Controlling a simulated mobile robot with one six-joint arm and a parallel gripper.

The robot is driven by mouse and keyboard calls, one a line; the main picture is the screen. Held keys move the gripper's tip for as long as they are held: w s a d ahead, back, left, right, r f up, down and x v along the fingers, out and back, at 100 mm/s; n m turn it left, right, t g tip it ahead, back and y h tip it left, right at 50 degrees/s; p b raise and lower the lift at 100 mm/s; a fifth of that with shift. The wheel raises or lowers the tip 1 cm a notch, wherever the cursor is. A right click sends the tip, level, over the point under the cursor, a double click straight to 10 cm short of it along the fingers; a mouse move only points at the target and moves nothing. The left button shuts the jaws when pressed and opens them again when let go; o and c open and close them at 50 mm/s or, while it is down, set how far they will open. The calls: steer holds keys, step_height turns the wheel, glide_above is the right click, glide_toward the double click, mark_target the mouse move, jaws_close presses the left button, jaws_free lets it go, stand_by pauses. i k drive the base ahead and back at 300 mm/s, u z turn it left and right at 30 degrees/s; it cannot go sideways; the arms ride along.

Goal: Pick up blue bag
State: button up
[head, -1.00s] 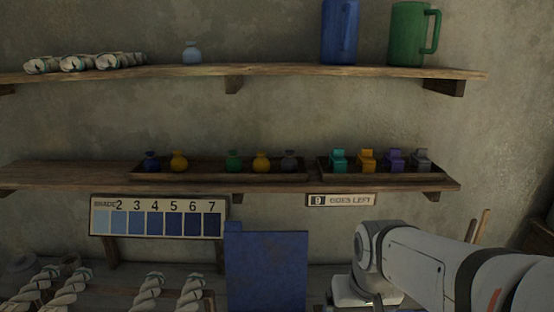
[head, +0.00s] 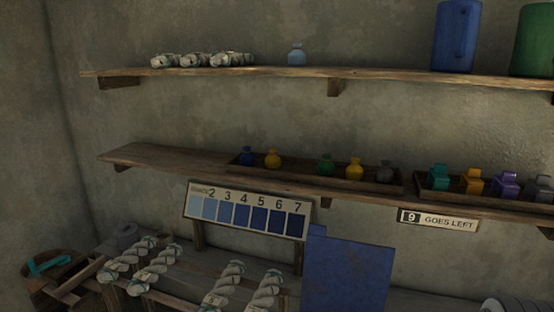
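A small dark blue bag (head: 247,157), round with a narrow neck, stands at the left end of a long wooden tray (head: 330,186) on the lower shelf. A pale blue bag or bottle (head: 297,55) stands on the upper shelf.
Green, yellow and grey bags (head: 326,165) share the tray. A second tray right of it holds several coloured blocky items (head: 473,181). A blue panel (head: 345,275) stands below. The lower shelf (head: 165,157) is bare at its left end.

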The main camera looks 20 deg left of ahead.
mark_target(247, 158)
steer(key=u, duration=0.4)
steer(key=k, duration=1.25)
steer(key=u, duration=0.9)
steer(key=i, duration=1.7)
steer(key=z, duration=0.55)
